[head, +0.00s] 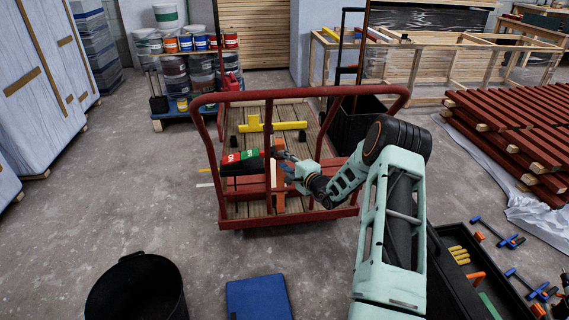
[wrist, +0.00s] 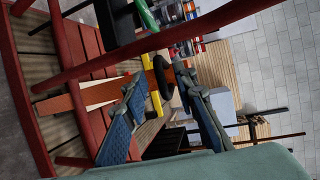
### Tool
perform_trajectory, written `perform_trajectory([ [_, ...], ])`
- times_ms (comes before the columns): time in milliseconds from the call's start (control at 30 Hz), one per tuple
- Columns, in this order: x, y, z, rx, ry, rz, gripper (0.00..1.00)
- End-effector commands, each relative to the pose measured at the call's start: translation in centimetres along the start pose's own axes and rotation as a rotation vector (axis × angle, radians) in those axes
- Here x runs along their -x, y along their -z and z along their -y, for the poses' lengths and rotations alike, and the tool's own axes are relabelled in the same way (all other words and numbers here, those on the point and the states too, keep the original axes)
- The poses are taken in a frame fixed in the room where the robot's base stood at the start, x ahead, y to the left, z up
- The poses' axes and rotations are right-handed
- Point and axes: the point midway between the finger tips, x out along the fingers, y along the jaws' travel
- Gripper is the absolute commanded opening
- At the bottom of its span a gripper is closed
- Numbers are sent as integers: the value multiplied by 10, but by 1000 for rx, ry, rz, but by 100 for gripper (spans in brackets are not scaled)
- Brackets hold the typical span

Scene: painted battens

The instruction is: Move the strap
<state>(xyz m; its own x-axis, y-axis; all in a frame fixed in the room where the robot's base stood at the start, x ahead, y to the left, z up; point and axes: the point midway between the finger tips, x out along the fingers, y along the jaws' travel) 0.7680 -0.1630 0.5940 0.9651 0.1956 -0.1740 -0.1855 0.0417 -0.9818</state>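A red-framed cart (head: 290,96) with a plank deck stands ahead. An orange-brown strip (head: 278,176), which may be the strap, lies across red battens on the cart. It also shows at the left of the wrist view (wrist: 62,105). A dark ring with an orange-brown inner side (wrist: 163,76) shows between my fingertips in the wrist view; I cannot tell whether it belongs to the strip. My gripper (head: 284,162) is over the cart's near half, behind the front rail. Its blue-padded fingers (wrist: 160,82) are spread, with no clear contact on the ring. The arm hides part of the cart.
A black bin (head: 137,290) and blue box (head: 258,298) stand in front. Stacked red battens (head: 515,125) are right.

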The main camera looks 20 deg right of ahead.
Motion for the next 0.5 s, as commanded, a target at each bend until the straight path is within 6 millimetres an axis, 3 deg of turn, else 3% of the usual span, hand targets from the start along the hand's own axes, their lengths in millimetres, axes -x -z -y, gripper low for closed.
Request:
perform_trajectory([
  [233,-1,0,0,0,0,0,26],
  [500,-1,0,0,1,0,0,0],
])
